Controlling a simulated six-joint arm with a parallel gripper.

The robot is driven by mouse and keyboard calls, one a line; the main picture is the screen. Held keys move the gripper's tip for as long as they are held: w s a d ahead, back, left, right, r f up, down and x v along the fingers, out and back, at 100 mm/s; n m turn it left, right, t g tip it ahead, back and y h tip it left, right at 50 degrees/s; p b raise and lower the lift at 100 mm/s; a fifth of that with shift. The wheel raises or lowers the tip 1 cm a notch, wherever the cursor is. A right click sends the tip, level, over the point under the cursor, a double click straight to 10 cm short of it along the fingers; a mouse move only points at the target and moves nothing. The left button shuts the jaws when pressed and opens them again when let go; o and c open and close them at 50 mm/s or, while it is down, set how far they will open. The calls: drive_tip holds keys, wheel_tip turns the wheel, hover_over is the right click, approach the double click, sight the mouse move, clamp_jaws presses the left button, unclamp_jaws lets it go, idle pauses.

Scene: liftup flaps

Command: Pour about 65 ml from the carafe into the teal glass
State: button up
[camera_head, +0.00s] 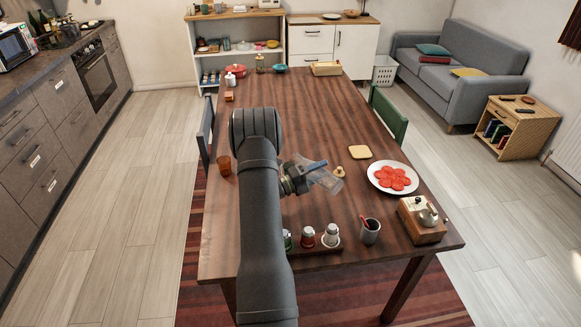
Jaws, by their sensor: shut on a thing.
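My gripper (306,174) is at the middle of the table, to the right of my arm. It is shut on the clear carafe (328,182), which is held well tilted and points to the right. The carafe is see-through and small in this view, so I cannot tell its liquid level or whether anything flows from it. I cannot make out the teal glass; it may be hidden behind my arm or gripper. An amber glass (224,165) stands to the left of my arm.
A grey cup (370,231) and a tray of shakers (325,247) stand at the near edge. The table's far middle (310,105) is clear.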

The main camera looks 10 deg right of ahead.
drive_tip(key=f+m, duration=0.2)
drive_tip(key=f+m+g+y, duration=0.1)
drive_tip(key=shift+s+d+f, duration=0.1)
drive_tip(key=shift+s+d, duration=0.2)
drive_tip(key=shift+s, duration=0.1)
drive_tip(key=shift+w+a+f+m+y, duration=0.15)
drive_tip(key=shift+m+y, duration=0.25)
drive_tip(key=shift+m, duration=0.5)
drive_tip(key=shift+w+r+m+y, duration=0.2)
drive_tip(key=shift+m+y, duration=0.1)
drive_tip(key=shift+m, duration=0.2)
drive_tip(key=shift+a, duration=0.1)
idle(0.4)
